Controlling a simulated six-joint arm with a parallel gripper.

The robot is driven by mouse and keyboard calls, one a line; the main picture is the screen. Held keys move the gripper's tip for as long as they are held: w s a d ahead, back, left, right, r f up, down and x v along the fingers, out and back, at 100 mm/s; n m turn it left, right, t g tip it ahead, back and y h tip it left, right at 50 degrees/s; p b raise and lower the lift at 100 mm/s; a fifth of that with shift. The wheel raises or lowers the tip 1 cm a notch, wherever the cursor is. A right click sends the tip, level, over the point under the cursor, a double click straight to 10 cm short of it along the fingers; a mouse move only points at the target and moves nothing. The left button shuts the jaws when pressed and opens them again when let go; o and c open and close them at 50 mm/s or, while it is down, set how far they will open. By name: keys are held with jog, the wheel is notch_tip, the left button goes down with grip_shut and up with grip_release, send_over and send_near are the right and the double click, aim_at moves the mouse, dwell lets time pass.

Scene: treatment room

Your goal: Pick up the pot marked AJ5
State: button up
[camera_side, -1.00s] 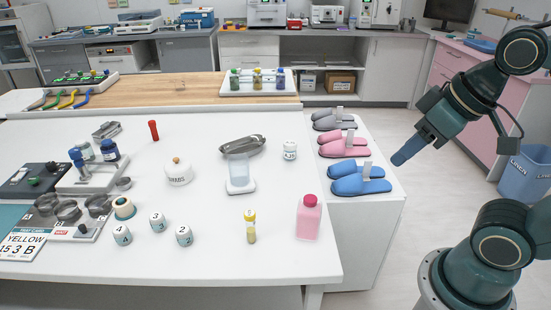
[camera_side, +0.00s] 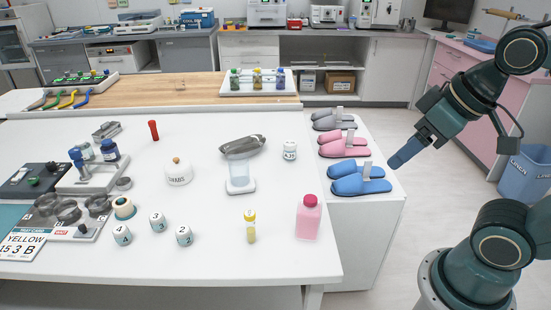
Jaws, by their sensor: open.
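A small white pot (camera_side: 290,150) with dark marking stands upright toward the right of the white table; its marking looks like AJ5 but is too small to read surely. Three similar pots stand at the front, apparently marked 4 (camera_side: 122,235), 3 (camera_side: 158,222) and 2 (camera_side: 184,236). My gripper (camera_side: 399,160) is open and empty, up in the air to the right of the table, near the slippers in the picture. It is well apart from all the pots. Its far finger is mostly hidden.
A metal dish (camera_side: 242,146) and a clear container (camera_side: 240,178) stand left of the small pot. Slippers (camera_side: 360,181) line the right side.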

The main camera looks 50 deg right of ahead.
jog(key=shift+r, duration=0.1)
jog(key=w+d+r+n+g, duration=0.1)
jog(key=w+r+n, duration=0.15)
jog(key=w, duration=0.35)
jog(key=w+d+r+n, duration=0.2)
jog(key=w+r, duration=0.1)
jog(key=w, duration=0.4)
jog(key=n+g, duration=0.5)
jog(key=n, duration=0.7)
send_over(290, 143)
notch_tip(290, 143, down, 19)
jog(key=shift+w+d+f, duration=0.1)
jog(key=shift+f, duration=0.45)
jog(key=shift+f, duration=4.3)
